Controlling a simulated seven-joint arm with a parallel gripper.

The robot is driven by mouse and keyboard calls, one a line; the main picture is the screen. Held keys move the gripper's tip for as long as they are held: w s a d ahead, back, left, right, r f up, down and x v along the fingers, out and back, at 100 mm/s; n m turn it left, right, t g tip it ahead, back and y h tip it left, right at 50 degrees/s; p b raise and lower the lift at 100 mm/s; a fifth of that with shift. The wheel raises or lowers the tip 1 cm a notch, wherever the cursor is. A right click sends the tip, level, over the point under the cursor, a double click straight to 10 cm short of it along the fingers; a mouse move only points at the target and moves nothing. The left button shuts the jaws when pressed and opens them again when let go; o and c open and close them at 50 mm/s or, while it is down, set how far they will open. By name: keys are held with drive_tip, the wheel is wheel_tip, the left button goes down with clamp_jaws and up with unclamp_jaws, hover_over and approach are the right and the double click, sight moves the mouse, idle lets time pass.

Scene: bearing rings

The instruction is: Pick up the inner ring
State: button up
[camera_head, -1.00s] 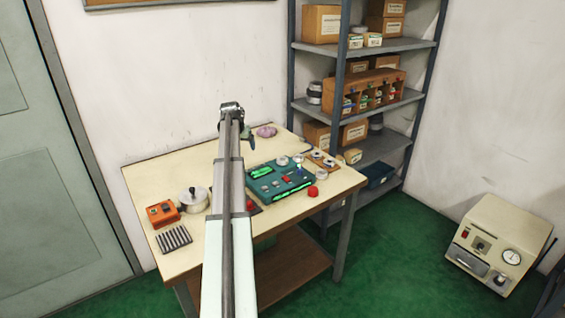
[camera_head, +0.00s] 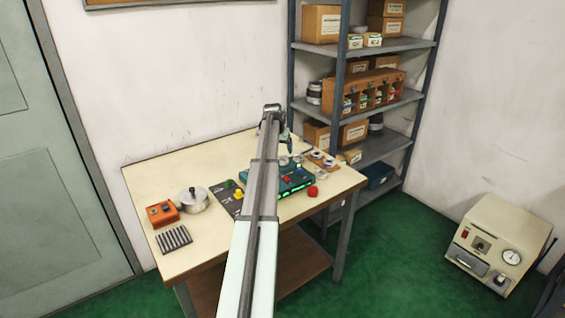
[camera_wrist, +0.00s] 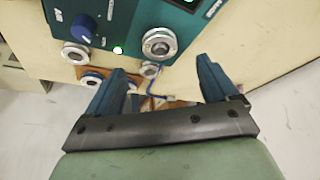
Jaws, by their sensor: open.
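My gripper (camera_wrist: 160,66) is open and empty in the wrist view, its two blue fingers wide apart. Between and beyond the fingers lies a small metal ring (camera_wrist: 149,70), just outside the edge of a teal panel. A larger ring (camera_wrist: 158,44) sits at the panel's corner, and another ring (camera_wrist: 75,54) lies at its left. Which one is the inner ring I cannot tell for certain. In the head view, my gripper (camera_head: 285,139) hangs over the back right of the table, near the rings, partly hidden by my arm.
An orange-brown board (camera_head: 318,160) with ring parts lies at the table's back right. The teal panel (camera_head: 298,180) is partly behind my arm. A red knob (camera_head: 313,191) is near the right edge. A metal shelf (camera_head: 375,148) stands close behind. The table's front right is clear.

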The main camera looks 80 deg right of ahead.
sight(282, 159)
drive_tip(key=shift+x, duration=3.7)
drive_tip(key=shift+r, duration=0.1)
drive_tip(key=shift+c, duration=0.3)
